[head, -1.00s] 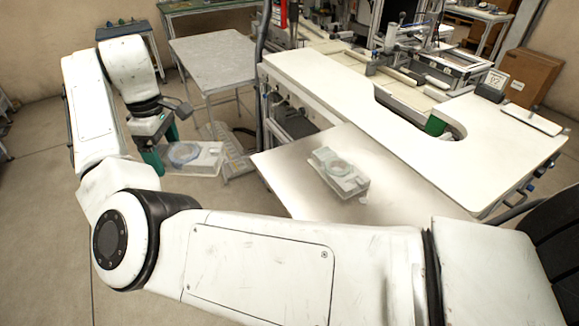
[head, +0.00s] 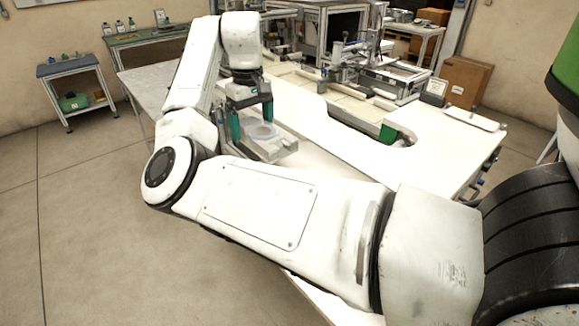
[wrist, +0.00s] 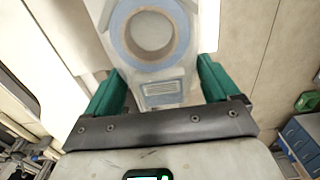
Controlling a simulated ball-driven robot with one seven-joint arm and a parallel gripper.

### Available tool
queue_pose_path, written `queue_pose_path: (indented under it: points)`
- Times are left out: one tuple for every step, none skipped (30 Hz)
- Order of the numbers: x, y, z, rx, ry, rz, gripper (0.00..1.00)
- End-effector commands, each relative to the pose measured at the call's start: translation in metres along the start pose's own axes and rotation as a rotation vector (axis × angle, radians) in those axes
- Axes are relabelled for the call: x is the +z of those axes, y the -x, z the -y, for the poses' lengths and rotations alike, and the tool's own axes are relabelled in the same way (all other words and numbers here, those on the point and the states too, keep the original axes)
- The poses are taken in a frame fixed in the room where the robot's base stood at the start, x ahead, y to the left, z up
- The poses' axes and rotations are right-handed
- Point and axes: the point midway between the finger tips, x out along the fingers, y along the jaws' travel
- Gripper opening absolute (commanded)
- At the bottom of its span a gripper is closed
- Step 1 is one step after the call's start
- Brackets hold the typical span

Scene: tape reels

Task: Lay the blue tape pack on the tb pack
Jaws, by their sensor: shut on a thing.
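The blue tape pack (head: 285,148) is a clear, pale tray with a blue ring in it. My gripper (head: 251,120) has its green fingers on either side of this pack and holds it up over the side of the white workbench. In the wrist view the pack (wrist: 150,68) fills the top middle, with a blue ring around a pale round core and a printed label. My gripper (wrist: 160,72) is shut on its near end there. I cannot make out the tb pack separately now; the held pack or my arm may hide it.
A white workbench (head: 440,140) with a curved cutout lies to the right of my gripper. A green bin (head: 388,133) shows in the cutout. A grey table (head: 150,88) stands at the left, and a small blue-topped cart (head: 70,68) stands further back. The floor at left is clear.

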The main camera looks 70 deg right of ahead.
Motion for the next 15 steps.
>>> queue_pose_path:
  points:
    - [0.010,-0.004,-0.007,0.000,-0.005,0.001,0.52]
    - [0.016,-0.007,-0.011,0.001,-0.004,0.001,0.52]
    - [0.023,-0.010,-0.016,0.000,-0.003,0.000,0.52]
    - [0.029,-0.013,-0.020,0.000,-0.004,0.000,0.52]
    - [0.034,-0.016,-0.024,0.002,-0.003,0.001,0.52]
    - [0.039,-0.025,-0.026,0.000,0.000,0.003,0.52]
    - [0.043,-0.031,-0.029,0.000,0.000,0.003,0.52]
    - [0.046,-0.036,-0.031,0.001,0.000,0.003,0.52]
    - [0.050,-0.043,-0.034,0.000,0.001,0.002,0.52]
    - [0.053,-0.047,-0.036,0.000,0.001,0.002,0.52]
    - [0.056,-0.051,-0.038,0.000,0.001,0.001,0.52]
    - [0.059,-0.056,-0.041,0.001,0.002,0.001,0.52]
    - [0.061,-0.059,-0.042,0.001,0.002,0.002,0.52]
    - [0.062,-0.061,-0.043,0.000,0.002,0.001,0.52]
    - [0.064,-0.064,-0.044,0.000,0.002,0.000,0.52]
